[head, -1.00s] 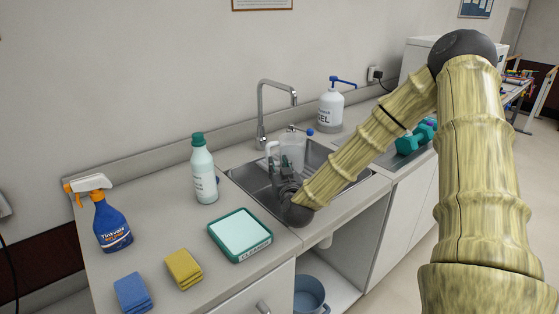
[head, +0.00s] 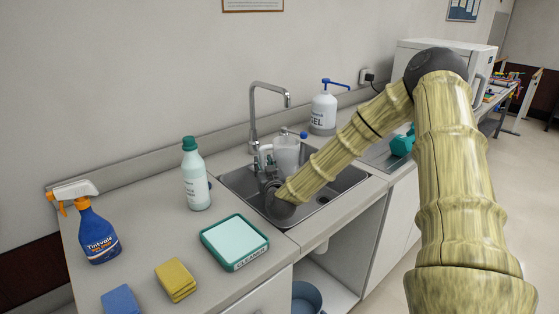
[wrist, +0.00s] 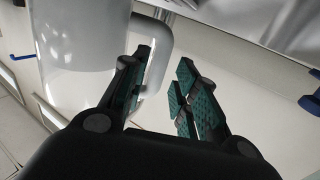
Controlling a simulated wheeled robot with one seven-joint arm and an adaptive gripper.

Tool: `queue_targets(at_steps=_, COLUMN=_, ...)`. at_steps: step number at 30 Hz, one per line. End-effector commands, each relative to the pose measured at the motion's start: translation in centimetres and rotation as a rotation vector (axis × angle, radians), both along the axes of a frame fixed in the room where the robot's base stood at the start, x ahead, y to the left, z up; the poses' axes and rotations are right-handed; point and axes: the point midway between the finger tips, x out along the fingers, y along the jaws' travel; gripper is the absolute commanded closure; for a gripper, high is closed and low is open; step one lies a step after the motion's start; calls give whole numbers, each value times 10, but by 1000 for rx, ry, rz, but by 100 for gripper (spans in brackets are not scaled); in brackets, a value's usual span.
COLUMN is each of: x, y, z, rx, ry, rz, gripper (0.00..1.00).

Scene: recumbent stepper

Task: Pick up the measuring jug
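The measuring jug (head: 288,152) is clear and whitish, and stands upright in the sink area, with its handle (head: 264,154) on the left side. In the wrist view the jug (wrist: 85,60) fills the left, and its handle (wrist: 159,62) curves toward the fingers. My gripper (head: 266,172) is at the sink just in front of the handle, partly hidden by my wrist. In the wrist view my gripper (wrist: 165,58) is open, with dark fingers and green pads. The handle's outer bar shows between the fingertips; whether they touch it I cannot tell.
The sink (head: 340,188) surrounds my gripper, with a tall tap (head: 252,115) behind. A green-capped bottle (head: 196,180), a cleaner tray (head: 234,243), a spray bottle (head: 98,235) and sponges (head: 176,280) stand left. A gel pump bottle (head: 323,112) and teal dumbbells (head: 402,143) are right.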

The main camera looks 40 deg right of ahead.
Motion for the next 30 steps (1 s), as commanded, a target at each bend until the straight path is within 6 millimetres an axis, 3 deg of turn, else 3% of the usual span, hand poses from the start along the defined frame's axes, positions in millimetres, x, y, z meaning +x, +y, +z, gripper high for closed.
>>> queue_targets(at_steps=9, x=35, y=-16, z=6, rx=-1, ry=0, rz=-2, gripper=71)
queue_targets(at_steps=19, x=41, y=-18, z=5, rx=-1, ry=1, rz=-1, gripper=71)
queue_targets(at_steps=24, x=41, y=-18, z=5, rx=-1, ry=1, rz=-1, gripper=100)
queue_targets(at_steps=30, x=41, y=-17, z=5, rx=0, ry=1, rz=0, gripper=100)
